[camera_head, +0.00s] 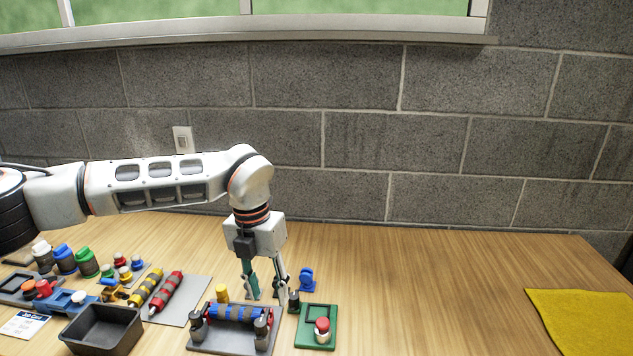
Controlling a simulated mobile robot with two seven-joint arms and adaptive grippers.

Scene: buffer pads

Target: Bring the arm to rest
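My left arm (150,185) reaches in from the left, level above the table, and bends down at its wrist. My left gripper (267,299) points down with its two fingers apart and nothing seen between them. Whether the fingertips touch the table or the fixture is hard to tell. My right gripper is not in view.
A green plate (303,335) with a red knob (322,326) and a small blue part (307,281) are right of the gripper. Striped rollers, bottles and a dark tray (100,332) crowd the left. A yellow cloth (585,320) lies far right. The table between is clear; a block wall stands behind.

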